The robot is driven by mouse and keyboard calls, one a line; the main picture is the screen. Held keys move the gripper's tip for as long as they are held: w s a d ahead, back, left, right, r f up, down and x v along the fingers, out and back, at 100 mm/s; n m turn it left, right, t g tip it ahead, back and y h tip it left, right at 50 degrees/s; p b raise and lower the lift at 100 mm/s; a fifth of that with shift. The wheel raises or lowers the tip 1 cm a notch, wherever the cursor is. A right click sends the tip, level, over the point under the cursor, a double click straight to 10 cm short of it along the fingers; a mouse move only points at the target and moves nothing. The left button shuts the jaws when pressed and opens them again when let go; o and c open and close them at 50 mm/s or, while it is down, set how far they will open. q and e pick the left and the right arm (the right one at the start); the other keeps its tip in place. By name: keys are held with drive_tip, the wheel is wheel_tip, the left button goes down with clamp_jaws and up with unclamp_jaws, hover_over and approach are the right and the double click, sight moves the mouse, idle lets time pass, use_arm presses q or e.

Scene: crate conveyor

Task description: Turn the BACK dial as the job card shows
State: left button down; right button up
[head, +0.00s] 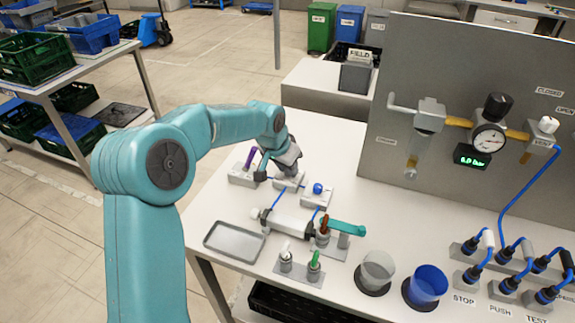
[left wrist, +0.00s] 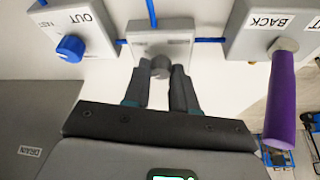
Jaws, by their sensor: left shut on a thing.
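My left gripper (head: 280,172) reaches down to the row of small blocks on the table. In the left wrist view my left gripper (left wrist: 160,80) is shut on a small grey knob (left wrist: 161,67) on the middle block (left wrist: 160,37); that block's label is too small to read. To its right is a block labelled BACK (left wrist: 262,40), whose purple handle (left wrist: 284,100) stands apart from the fingers; the handle also shows in the head view (head: 251,158). To the left is a block labelled OUT (left wrist: 90,18) with a blue knob (left wrist: 70,47). I cannot make out a job card.
A cylinder (head: 292,225), a grey tray (head: 235,241), a teal bar (head: 347,229) and two cups, clear (head: 378,268) and blue (head: 428,285), stand nearer. A grey panel (head: 465,80) with a gauge (head: 489,138) rises behind. Labelled plugs with blue hoses line the right.

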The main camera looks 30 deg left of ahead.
use_arm(q)
drive_tip(key=shift+r, duration=0.1)
drive_tip(key=c, duration=0.9)
unclamp_jaws()
drive_tip(key=v, duration=1.6)
drive_tip(key=shift+s, duration=0.15)
drive_tip(key=shift+r, duration=0.1)
